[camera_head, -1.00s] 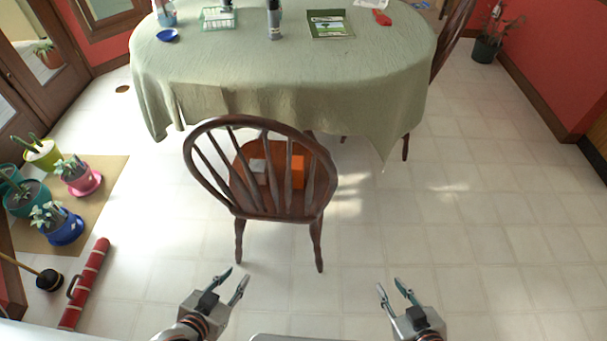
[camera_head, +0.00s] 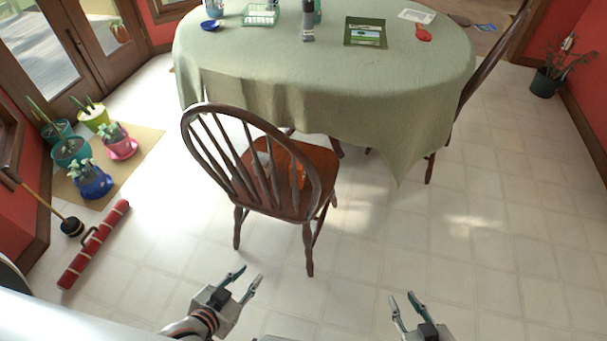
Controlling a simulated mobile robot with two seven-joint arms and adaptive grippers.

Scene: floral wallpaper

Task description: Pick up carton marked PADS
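No lettering reading PADS can be made out in the head view. An orange box (camera_head: 300,176) and a whitish-grey box (camera_head: 265,160) sit on the seat of a wooden chair (camera_head: 320,158), partly hidden behind its back spindles. I cannot tell whether either is the PADS carton. My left gripper (camera_head: 247,279) is open and empty, low in the view, in front of the chair. My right gripper (camera_head: 403,301) is open and empty at the lower right, apart from the chair.
A table with a green cloth (camera_head: 330,95) stands behind the chair, bearing several small items. Potted plants (camera_head: 95,180) stand on a mat at the left, near a red roll-like object (camera_head: 95,243). The tiled floor (camera_head: 480,230) is clear at the right.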

